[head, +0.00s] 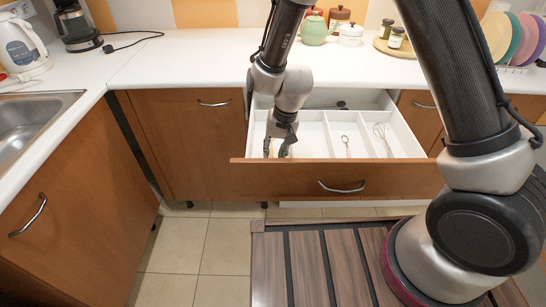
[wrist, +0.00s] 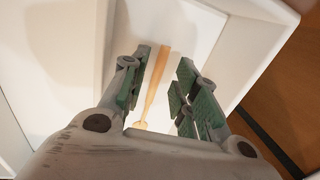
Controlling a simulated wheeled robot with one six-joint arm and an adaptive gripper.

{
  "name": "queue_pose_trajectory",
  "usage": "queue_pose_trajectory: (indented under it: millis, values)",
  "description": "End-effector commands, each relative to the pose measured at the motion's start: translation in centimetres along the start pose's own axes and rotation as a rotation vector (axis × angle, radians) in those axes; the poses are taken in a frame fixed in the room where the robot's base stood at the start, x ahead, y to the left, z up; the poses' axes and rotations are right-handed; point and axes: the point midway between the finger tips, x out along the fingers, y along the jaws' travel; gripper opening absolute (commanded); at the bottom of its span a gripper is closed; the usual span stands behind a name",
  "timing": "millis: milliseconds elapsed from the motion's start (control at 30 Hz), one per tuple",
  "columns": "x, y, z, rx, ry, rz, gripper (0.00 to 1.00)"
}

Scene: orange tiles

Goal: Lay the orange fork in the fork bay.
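An orange-tan utensil (wrist: 157,75), which looks like the orange fork, lies lengthwise in the left bay of the open drawer (head: 258,128). Its pale rounded end is close to the palm in the wrist view; I cannot make out tines. My gripper (head: 278,147) points down into this left bay. In the wrist view my gripper (wrist: 166,82) is open, with a finger on either side of the utensil and visible gaps to it. The utensil seems to rest on the white bay floor. In the head view the fingers mostly hide it.
A thin metal utensil (head: 346,146) lies in the middle bay and a whisk (head: 383,138) in the right bay. White dividers part the bays.

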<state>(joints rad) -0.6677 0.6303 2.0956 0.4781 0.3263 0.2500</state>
Motion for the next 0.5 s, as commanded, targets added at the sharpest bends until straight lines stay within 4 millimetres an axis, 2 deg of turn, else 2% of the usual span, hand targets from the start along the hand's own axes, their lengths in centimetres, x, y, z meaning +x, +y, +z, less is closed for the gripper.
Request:
queue_pose_trajectory:
  millis: [100,300,500]
  values:
    - [-2.9,-0.1,-0.1,-0.001,0.005,-0.004,0.30]
    - [-7.2,0.0,-0.1,0.000,0.005,-0.003,0.30]
    - [-9.6,0.0,-0.1,-0.001,0.003,-0.001,0.30]
